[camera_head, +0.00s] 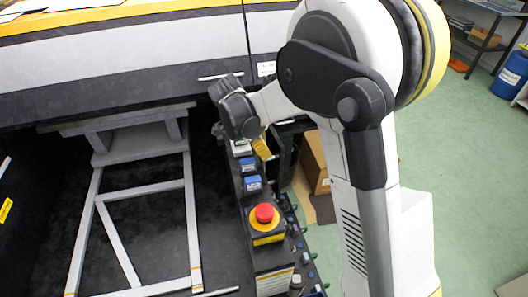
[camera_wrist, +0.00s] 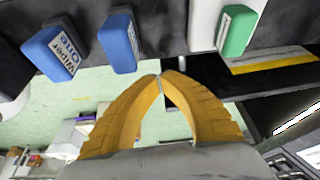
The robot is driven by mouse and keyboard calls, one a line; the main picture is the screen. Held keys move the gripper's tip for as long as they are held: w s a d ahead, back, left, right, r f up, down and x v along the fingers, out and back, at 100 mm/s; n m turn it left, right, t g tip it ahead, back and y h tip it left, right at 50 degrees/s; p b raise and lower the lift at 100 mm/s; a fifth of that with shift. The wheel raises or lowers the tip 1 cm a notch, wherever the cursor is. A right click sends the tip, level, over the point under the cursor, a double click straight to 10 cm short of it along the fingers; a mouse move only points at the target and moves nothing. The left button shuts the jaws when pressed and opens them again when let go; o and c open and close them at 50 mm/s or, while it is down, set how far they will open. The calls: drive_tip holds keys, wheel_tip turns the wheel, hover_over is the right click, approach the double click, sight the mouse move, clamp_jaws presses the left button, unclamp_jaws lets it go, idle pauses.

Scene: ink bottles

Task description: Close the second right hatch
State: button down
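My gripper (camera_head: 261,149) has yellow fingers and hangs over the ledge along the machine's side in the head view. In the wrist view the curved fingertips (camera_wrist: 162,74) meet, with nothing between them. Two blue lettered blocks (camera_wrist: 57,53) (camera_wrist: 118,41) lie beyond the fingers at upper left, and a green-fronted block (camera_wrist: 237,30) at upper right; the fingers appear apart from them. In the head view, blue-topped blocks (camera_head: 254,184) (camera_head: 248,164) sit on the ledge below my gripper. I cannot tell which part is the second right hatch, nor whether it is open.
A red emergency button (camera_head: 265,213) on a yellow box stands farther down the ledge. Several small bottles or caps (camera_head: 292,212) line its right side. A cardboard box (camera_head: 313,162) stands on the floor close by. Green floor is free at the right, with a blue drum (camera_head: 510,75) behind.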

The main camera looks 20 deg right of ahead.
drive_tip(key=b+x, duration=0.2)
drive_tip(key=x, duration=0.5)
drive_tip(key=shift+w+d+f, duration=0.1)
